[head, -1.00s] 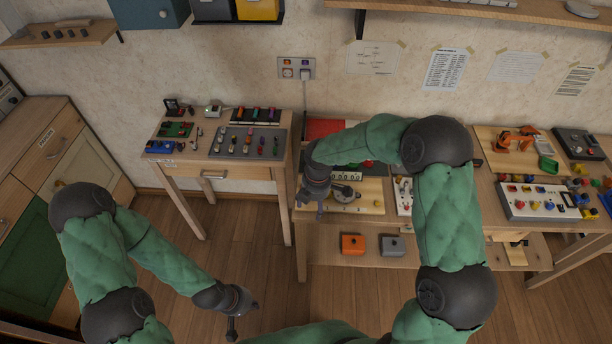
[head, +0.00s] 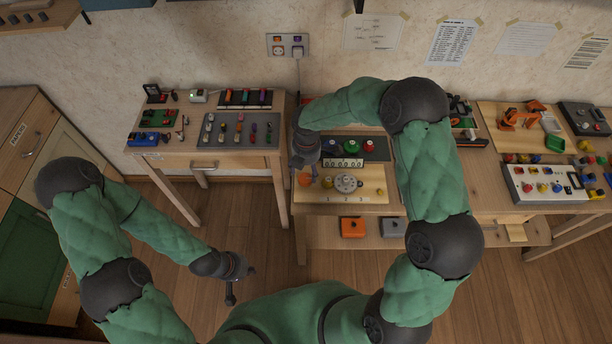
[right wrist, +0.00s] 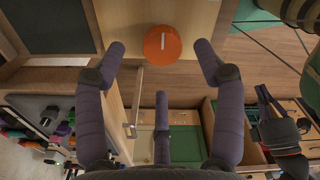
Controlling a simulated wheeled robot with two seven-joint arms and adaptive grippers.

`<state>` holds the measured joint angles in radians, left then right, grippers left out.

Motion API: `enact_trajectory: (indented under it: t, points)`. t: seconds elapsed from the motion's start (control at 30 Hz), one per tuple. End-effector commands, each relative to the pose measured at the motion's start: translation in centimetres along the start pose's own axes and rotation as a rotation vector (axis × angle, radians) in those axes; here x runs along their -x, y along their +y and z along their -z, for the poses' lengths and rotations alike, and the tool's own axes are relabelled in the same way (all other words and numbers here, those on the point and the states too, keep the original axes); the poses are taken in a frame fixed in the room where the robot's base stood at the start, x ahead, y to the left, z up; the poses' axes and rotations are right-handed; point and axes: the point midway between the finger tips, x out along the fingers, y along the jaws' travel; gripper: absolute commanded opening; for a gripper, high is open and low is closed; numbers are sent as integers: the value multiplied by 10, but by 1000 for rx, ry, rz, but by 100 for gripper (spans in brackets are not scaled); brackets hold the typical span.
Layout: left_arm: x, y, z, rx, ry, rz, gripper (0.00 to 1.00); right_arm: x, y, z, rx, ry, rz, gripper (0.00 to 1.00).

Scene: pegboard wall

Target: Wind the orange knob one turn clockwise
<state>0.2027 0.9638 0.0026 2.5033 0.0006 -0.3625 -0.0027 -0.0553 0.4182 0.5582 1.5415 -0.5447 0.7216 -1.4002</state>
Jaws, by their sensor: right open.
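The orange knob (head: 304,180) is on the left of the light wooden board (head: 370,196), partly covered by my right gripper (head: 305,165) in the head view. In the right wrist view the knob (right wrist: 155,47) is round, with a white line on its face that runs nearly up and down in the picture. The fingers of my right gripper (right wrist: 160,52) are spread, with the knob seen between the two upper fingertips and no clear contact. My left gripper (head: 231,290) hangs low over the floor, away from the tables; its fingers are too small to read.
A panel with coloured buttons (head: 350,147) lies behind. An orange box (head: 352,227) and a grey box (head: 391,228) are on the lower shelf. A left table (head: 165,161) holds small parts.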

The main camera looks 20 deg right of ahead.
Motion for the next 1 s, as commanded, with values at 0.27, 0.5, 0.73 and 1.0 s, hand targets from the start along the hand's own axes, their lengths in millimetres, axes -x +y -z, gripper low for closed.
enact_trajectory:
  t: [0.27, 0.5, 0.73, 1.0]
  points:
    - [-10, -4, 0, 0, 0, 0, 0, -38, 0, 0, -1, 0, 0, 70]
    - [-11, -4, 0, 0, 0, 0, 0, -46, 0, 0, 0, 0, -1, 70]
    - [-11, -4, 0, 0, 0, 0, 0, -46, 0, 0, 0, 0, -1, 61]
    - [-11, -4, 0, 0, 0, 0, 0, -46, 0, 0, 0, 0, 0, 15]
